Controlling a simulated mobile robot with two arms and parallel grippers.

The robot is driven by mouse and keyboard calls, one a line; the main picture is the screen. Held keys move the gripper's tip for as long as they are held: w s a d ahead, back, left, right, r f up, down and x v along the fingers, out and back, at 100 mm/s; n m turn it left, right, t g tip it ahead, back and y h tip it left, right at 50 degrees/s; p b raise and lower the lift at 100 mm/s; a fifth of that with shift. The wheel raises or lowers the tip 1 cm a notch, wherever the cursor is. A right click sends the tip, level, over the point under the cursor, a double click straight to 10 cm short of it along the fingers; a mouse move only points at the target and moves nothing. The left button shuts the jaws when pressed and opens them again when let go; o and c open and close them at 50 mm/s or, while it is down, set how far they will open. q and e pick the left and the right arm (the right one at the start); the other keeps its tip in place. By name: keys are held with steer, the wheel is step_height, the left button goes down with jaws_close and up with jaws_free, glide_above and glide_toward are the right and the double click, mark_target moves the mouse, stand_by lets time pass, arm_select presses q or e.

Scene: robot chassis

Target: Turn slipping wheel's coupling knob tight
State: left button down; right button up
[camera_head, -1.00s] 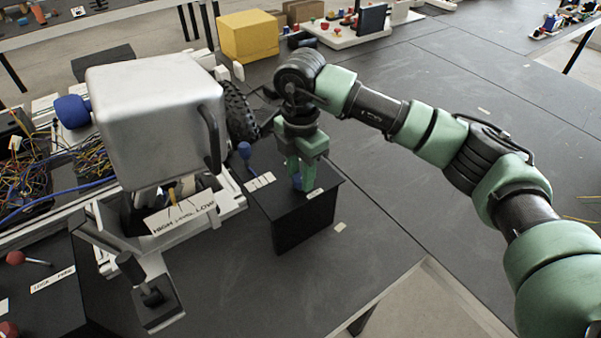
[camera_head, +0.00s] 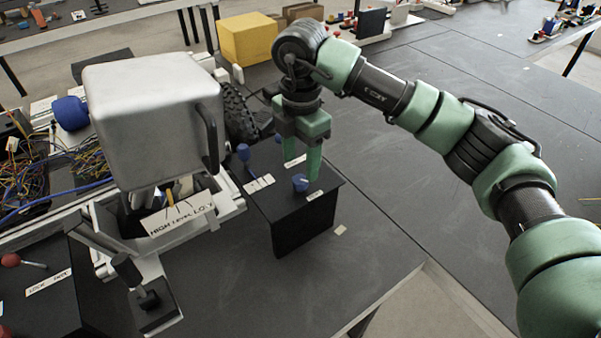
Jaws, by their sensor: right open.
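A blue knob (camera_head: 300,183) sits on top of a black box (camera_head: 305,225) beside the robot chassis (camera_head: 150,115). A small label lies in front of the knob. A blue-topped lever (camera_head: 244,153) stands at the box's left side, with a label (camera_head: 258,184) by it. A black wheel (camera_head: 237,112) is partly hidden behind the chassis. My right gripper (camera_head: 301,165) points down, open and empty, just above and behind the blue knob, its fingers apart from it. My left gripper is out of view.
A grey lever with a black handle (camera_head: 130,270) and a HIGH/LOW label (camera_head: 180,217) are at the chassis front. A red-knobbed lever (camera_head: 12,260) is at lower left. A yellow box (camera_head: 248,38) stands behind.

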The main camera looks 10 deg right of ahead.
mark_target(301, 179)
steer(key=shift+r, duration=1.75)
